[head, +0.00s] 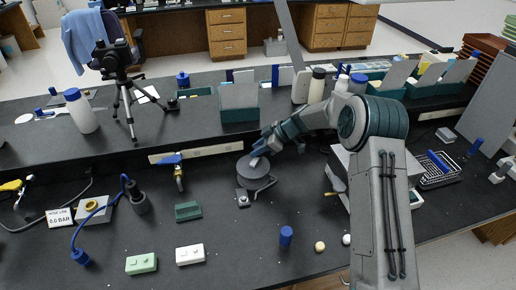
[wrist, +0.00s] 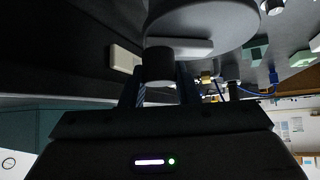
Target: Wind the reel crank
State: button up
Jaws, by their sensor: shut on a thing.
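The reel (head: 251,174) is a grey round drum on the bench, left of my arm in the head view. In the wrist view its disc (wrist: 205,18) fills the top middle. A pale crank arm (wrist: 190,47) lies across the disc, with a dark round crank knob (wrist: 159,64) at its end. My gripper (head: 262,151) is at the far upper side of the reel. In the wrist view my gripper (wrist: 160,82) has its two fingers on either side of the knob, shut on it. The knob's far side is hidden.
A green block (head: 188,211), a pale green box (head: 141,263) and a white box (head: 190,254) lie left of and nearer than the reel. A blue-capped item (head: 286,235) stands in front. A raised shelf (head: 180,125) runs behind. Bare bench lies between these.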

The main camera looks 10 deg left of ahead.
jog(key=shift+d+f+b, duration=0.15)
jog(key=shift+b, duration=0.65)
